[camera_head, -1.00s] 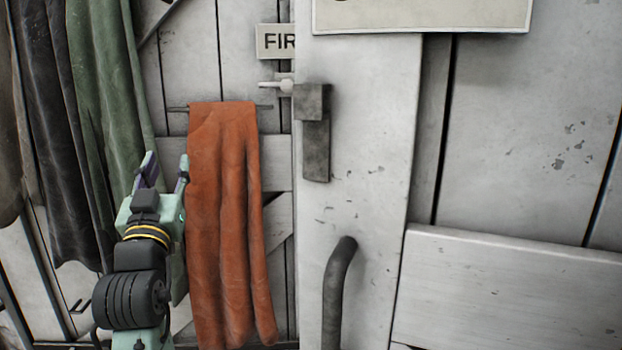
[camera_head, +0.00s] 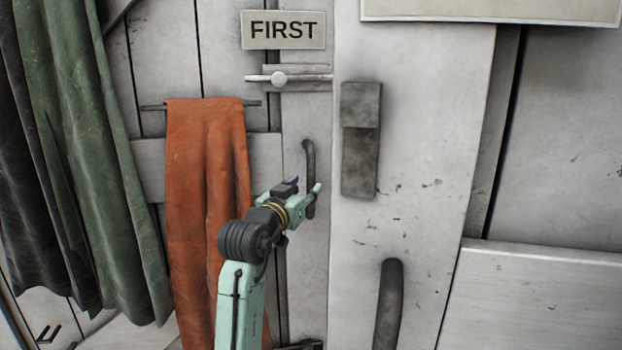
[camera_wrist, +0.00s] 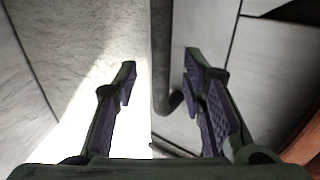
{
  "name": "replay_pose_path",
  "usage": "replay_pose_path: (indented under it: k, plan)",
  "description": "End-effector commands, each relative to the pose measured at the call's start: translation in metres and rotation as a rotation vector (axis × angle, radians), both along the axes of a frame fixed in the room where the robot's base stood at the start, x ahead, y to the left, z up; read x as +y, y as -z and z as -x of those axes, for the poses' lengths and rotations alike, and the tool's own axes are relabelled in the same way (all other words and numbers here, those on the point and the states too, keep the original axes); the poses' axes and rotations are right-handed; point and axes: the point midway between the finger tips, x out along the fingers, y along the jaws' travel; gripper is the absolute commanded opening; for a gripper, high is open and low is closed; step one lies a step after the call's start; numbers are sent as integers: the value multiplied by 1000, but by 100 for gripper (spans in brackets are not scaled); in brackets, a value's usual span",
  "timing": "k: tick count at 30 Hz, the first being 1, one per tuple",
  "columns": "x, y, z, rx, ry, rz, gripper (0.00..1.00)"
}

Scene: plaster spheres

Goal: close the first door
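The sign reading FIRST (camera_head: 283,30) is fixed to a weathered white door panel (camera_head: 305,125) in the head view. Below it are a sliding bolt (camera_head: 280,79) and a dark curved handle (camera_head: 309,160). My gripper (camera_head: 304,187) is at the lower part of this handle and partly covers it. In the wrist view my gripper (camera_wrist: 160,62) is open, its two fingers apart, with the dark handle bar (camera_wrist: 161,40) upright between them. The fingers do not visibly press on the bar.
A nearer white door panel (camera_head: 430,150) stands to the right, with a dark latch block (camera_head: 360,140) and a larger dark handle (camera_head: 388,300). An orange cloth (camera_head: 205,190) hangs left of my arm. A green cloth (camera_head: 95,150) hangs farther left.

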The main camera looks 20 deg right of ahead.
Motion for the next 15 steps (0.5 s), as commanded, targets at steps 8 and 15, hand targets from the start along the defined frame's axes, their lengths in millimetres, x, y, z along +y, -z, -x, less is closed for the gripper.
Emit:
replay_pose_path:
  k: [8,15]
  plan:
    - [-27,-2,-32,0,-1,0,38]
    - [-33,0,-38,-1,-1,0,38]
